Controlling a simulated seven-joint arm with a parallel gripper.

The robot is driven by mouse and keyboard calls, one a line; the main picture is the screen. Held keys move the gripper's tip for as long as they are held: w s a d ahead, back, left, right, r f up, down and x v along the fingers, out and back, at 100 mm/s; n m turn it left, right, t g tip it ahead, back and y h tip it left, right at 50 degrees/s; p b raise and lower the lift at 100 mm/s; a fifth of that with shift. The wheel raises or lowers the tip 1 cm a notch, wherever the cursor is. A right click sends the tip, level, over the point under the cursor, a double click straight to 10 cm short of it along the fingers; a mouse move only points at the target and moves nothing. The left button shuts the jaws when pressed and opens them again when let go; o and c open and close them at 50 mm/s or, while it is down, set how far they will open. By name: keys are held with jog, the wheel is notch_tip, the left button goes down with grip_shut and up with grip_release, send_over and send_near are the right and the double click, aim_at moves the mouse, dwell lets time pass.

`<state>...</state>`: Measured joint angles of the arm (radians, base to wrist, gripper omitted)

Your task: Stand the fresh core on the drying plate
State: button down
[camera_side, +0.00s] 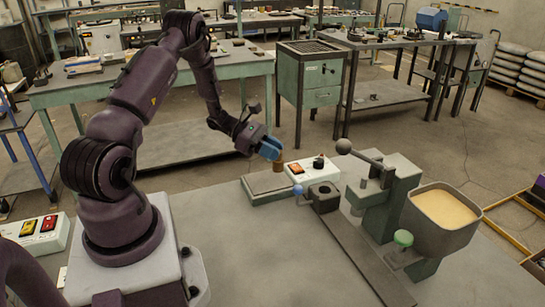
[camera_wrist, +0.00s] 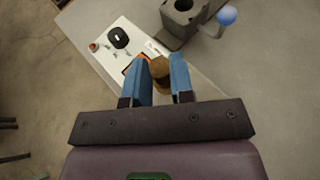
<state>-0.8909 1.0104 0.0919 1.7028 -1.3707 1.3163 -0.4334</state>
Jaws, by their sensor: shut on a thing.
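The fresh core (camera_side: 278,167) is a small brown cylinder, roughly upright in the side view. My gripper (camera_side: 271,149) has blue fingers and is shut on the core, which hangs below the fingertips. In the wrist view the core (camera_wrist: 160,68) shows between the two blue fingers of my gripper (camera_wrist: 163,62). The drying plate (camera_side: 264,188) is a low grey-green slab on the bench. The core is at the plate's far edge in the side view; I cannot tell whether it touches the plate.
A white control box (camera_side: 311,172) with an orange switch and a black knob stands close right of the plate. Further right are the core box (camera_side: 323,197), a lever press (camera_side: 390,195) and a sand-filled hopper (camera_side: 440,222). The front bench is clear.

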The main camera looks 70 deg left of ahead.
jog(key=shift+f, duration=1.15)
jog(key=shift+f, duration=0.1)
jog(key=c, duration=1)
grip_release()
